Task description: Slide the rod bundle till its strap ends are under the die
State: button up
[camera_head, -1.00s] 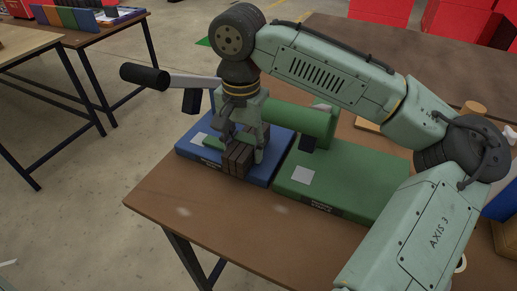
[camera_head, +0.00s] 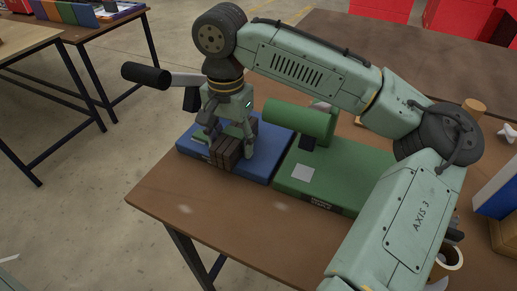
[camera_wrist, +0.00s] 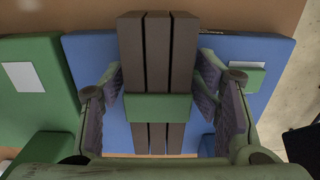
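The rod bundle (camera_head: 227,155) is three square dark-brown rods on the blue base (camera_head: 268,155). A green strap (camera_wrist: 160,107) crosses it in the wrist view. Green strap ends (camera_wrist: 238,77) appear to stick out to the right there, over a pale square; my finger hides where they join. My gripper (camera_head: 231,136) straddles the bundle with spread fingers. A dark block (camera_head: 191,98), likely the die, hangs under a pale lever above the left of the base.
The lever's black handle (camera_head: 146,75) juts out left of the table. A green base (camera_head: 335,185) with a pale square and a green cylinder (camera_head: 300,119) stands at the right. The brown table front (camera_head: 210,207) is clear. A tape roll (camera_head: 451,258) lies at the right.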

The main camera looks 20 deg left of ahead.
jog(key=shift+o, duration=0.6)
notch_tip(320, 180, up, 12)
